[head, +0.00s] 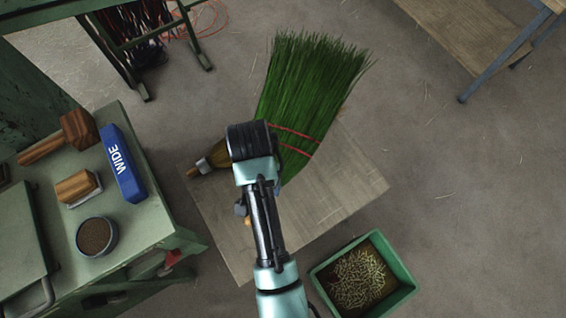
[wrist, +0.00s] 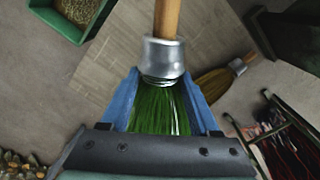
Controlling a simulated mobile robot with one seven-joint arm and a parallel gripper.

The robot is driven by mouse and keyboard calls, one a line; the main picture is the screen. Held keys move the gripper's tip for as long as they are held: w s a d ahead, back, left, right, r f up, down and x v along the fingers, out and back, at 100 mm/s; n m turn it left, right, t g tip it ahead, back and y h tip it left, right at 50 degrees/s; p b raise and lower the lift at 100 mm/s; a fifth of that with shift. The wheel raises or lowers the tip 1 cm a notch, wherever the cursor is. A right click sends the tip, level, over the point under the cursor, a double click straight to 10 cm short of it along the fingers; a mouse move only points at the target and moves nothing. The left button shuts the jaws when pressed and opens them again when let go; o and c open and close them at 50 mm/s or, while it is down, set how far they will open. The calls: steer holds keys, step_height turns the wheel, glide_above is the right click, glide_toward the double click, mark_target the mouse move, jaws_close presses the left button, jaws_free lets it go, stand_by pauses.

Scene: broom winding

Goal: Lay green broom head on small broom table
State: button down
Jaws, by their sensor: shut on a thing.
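The green broom head (head: 312,85) has long bristles and red stitching bands, fanning toward the top in the head view. In the wrist view my gripper (wrist: 160,84) has its blue fingers shut on either side of its green bristles (wrist: 158,112), just below a silver collar and wooden handle stub. A low, pale wooden tabletop (head: 345,180), which looks like the small broom table, lies beneath the held head. It also shows in the wrist view (wrist: 125,50). I cannot tell whether the broom head touches it.
A second, yellow-brown broom head (head: 218,153) lies at the tabletop's left edge. A green bin of clippings (head: 407,279) stands at lower right. A green workbench (head: 135,222) at left bears a blue "WIDE" block (head: 122,163), a mallet (head: 75,132) and a brush. Tabletop right of my arm is bare.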

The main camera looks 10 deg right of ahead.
steer(key=s+a+f+m+b, duration=0.3)
steer(key=a+f+m+b, duration=0.4)
steer(key=f, duration=0.5)
steer(key=shift+s+a+f+m+b, duration=0.15)
steer(key=shift+s+a+m+b, duration=0.15)
steer(key=shift+a+b, duration=0.15)
step_height(320, 180, down, 10)
steer(key=shift+r+b, duration=0.1)
steer(key=shift+b, duration=0.8)
steer(key=shift+f, duration=0.2)
steer(key=shift+c, duration=0.6)
jaws_free()
